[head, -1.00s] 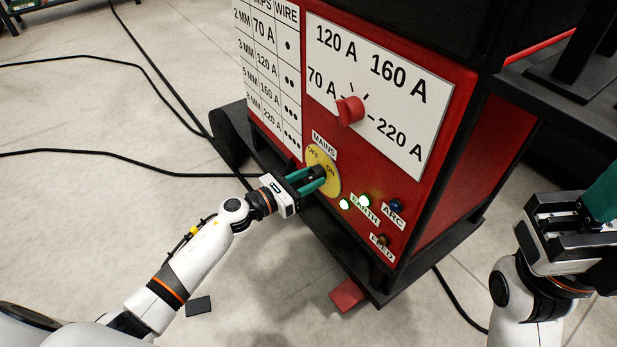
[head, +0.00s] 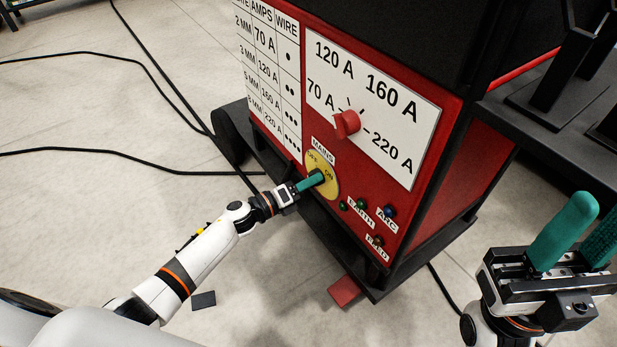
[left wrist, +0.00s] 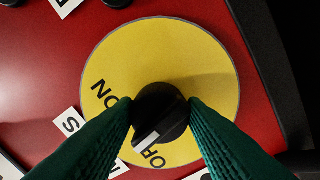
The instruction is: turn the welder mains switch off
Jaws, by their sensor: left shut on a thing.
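The yellow round mains plate (head: 326,188), marked OFF and ON, is on the red front of the welder (head: 372,215). Its black switch knob (left wrist: 160,108) sits at the plate's middle. The knob's white pointer line points at the OFF lettering in the left wrist view. My left gripper (head: 318,179) is shut on the knob, with green fingers on both sides of it in the left wrist view (left wrist: 160,112). The fingers hide part of the OFF lettering. My right gripper (head: 585,225) is open and empty at the right, away from the welder.
The red current knob (head: 347,123) is above the plate. A black shelf (head: 560,115) stands at the right. Black cables (head: 110,152) and a dark block (head: 203,300) lie on the floor.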

